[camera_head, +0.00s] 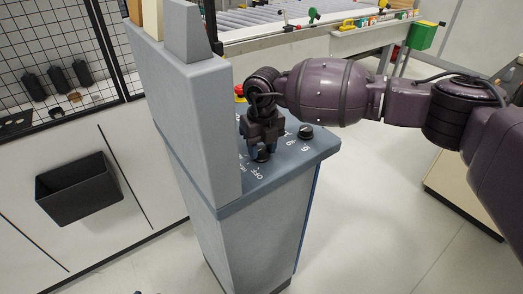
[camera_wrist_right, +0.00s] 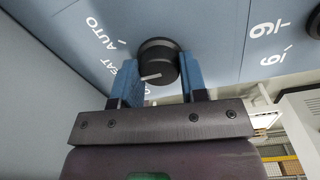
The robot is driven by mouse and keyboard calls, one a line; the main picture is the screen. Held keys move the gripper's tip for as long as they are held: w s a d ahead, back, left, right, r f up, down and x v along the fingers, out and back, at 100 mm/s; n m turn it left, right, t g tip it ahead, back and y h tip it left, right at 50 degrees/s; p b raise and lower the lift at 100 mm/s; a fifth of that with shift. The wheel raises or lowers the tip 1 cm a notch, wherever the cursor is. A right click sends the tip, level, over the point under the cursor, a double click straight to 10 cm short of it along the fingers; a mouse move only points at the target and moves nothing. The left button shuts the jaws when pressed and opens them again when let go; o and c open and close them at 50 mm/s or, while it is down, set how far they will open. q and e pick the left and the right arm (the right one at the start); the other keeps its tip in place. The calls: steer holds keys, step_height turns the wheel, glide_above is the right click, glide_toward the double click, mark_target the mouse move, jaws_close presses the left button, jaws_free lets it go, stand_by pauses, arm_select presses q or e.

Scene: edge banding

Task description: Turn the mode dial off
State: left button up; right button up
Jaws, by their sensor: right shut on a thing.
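The mode dial (camera_wrist_right: 158,56) is a round black knob with a white pointer mark on a blue-grey panel. In the right wrist view its pointer is at the knob's lower left. Labels AUTO and a partly covered one ending in EAT sit to its left; another, starting with O, is mostly hidden by a finger. My right gripper (camera_wrist_right: 160,76) is shut on the dial, with one blue finger on each side. In the head view the right gripper (camera_head: 262,145) points down at the dial (camera_head: 263,156), near the OFF label. My left gripper is not in view.
A second black knob (camera_head: 306,131) sits on the same panel, right of the gripper. A tall grey upright housing (camera_head: 190,110) stands close on the left. A red button (camera_head: 239,90) is behind the gripper. A black bin (camera_head: 78,190) hangs at left.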

steer(key=n+b, duration=0.1)
steer(key=n, duration=0.3)
steer(key=shift+w+n+b, duration=0.1)
steer(key=shift+n+b, duration=0.2)
steer(key=shift+b, duration=0.05)
steer(key=n+b, duration=0.1)
steer(key=n, duration=0.3)
steer(key=shift+b, duration=0.3)
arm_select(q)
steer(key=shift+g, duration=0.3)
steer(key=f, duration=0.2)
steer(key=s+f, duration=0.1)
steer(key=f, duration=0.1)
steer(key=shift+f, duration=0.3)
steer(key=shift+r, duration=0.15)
arm_select(e)
steer(key=shift+r+n, duration=0.1)
steer(key=shift+n, duration=0.3)
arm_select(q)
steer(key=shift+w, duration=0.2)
arm_select(e)
steer(key=o, duration=0.9)
